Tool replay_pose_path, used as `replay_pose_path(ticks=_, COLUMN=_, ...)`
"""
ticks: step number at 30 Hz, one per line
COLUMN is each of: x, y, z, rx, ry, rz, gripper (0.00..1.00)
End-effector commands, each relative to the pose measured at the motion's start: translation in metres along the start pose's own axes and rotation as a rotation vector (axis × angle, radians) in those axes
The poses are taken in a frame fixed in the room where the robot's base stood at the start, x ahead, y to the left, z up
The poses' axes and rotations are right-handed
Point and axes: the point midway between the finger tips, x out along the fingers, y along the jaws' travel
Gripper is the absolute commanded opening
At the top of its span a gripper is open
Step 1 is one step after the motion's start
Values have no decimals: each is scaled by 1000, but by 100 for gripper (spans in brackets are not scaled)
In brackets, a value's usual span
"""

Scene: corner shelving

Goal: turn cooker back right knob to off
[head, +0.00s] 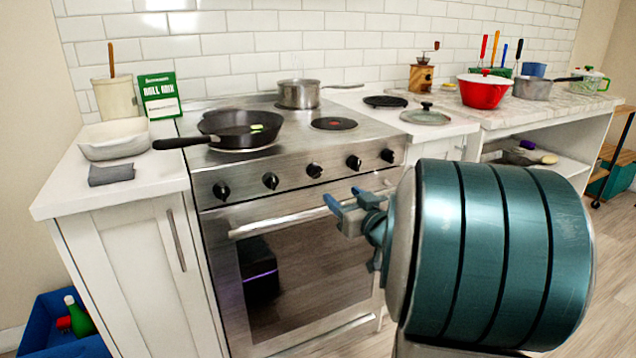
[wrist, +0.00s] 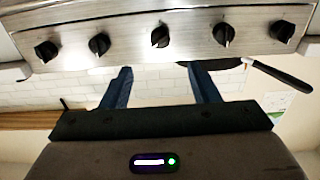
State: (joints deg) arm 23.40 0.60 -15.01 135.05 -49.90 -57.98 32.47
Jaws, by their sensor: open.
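The steel cooker (head: 290,205) has a row of several black knobs along its front panel (head: 292,177). The rightmost knob (head: 388,156) and its neighbour (head: 353,162) show clearly, but I cannot read labels or settings. The wrist view is upside down, so the rightmost knob (wrist: 47,51) appears at left there and the middle knob (wrist: 160,36) lies above the fingertips. My gripper (head: 349,203) is open and empty, in front of the oven door and below the knobs. Its two blue fingers (wrist: 159,70) are spread apart in the wrist view and touch no knob.
A black pan (head: 240,128) and a steel pot (head: 298,93) stand on the cooktop. The front right burner (head: 333,123) has a red centre. The oven handle (head: 290,222) runs near my gripper. White counters flank the cooker; a glass lid (head: 426,117) lies on the right one.

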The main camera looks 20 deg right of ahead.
Motion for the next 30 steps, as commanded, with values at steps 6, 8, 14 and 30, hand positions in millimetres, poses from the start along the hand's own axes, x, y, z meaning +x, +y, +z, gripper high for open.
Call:
replay_pose_path(ticks=6, x=45, y=-2, z=2, rx=-1, ry=-1, rz=-3, gripper=55)
replay_pose_path(ticks=8, x=59, y=-1, z=3, rx=0, ry=-1, rz=-2, gripper=55)
replay_pose_path(ticks=14, x=97, y=-2, z=2, rx=-1, ry=-1, rz=-2, gripper=55)
replay_pose_path(ticks=30, x=125, y=0, z=0, rx=0, ry=-1, rz=2, gripper=55)
